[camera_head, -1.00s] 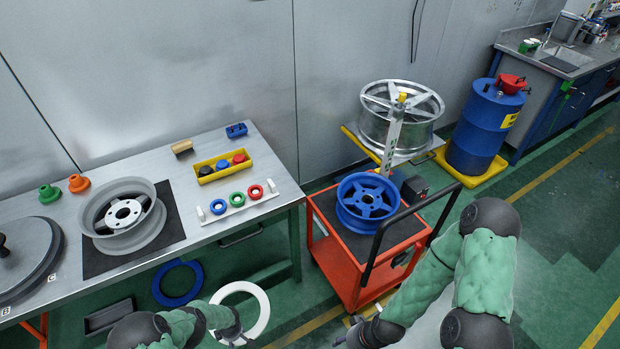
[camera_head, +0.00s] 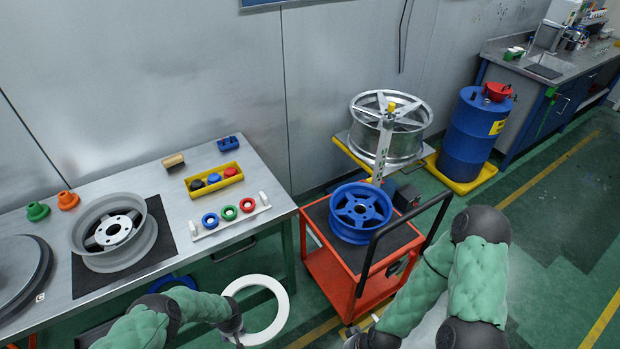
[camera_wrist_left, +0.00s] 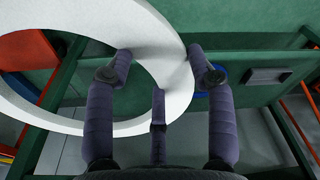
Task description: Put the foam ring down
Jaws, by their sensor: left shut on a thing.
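The white foam ring (camera_head: 281,304) is in the air at the bottom of the head view, in front of the workbench's front edge and left of the red cart. My left gripper (camera_head: 236,334) is shut on the near-left part of its rim. In the left wrist view the foam ring (camera_wrist_left: 165,38) is tilted, with its band between the fingers of my left gripper (camera_wrist_left: 160,70). My right gripper (camera_head: 355,336) is at the bottom edge, mostly cut off, and its jaws cannot be made out.
The workbench (camera_head: 180,232) carries a grey wheel (camera_head: 140,245), a yellow tray (camera_head: 213,187) and a white holder with coloured rings (camera_head: 262,208). A blue ring (camera_head: 173,283) lies low, partly hidden by my arm. The red cart (camera_head: 333,275) bears a blue wheel (camera_head: 360,212).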

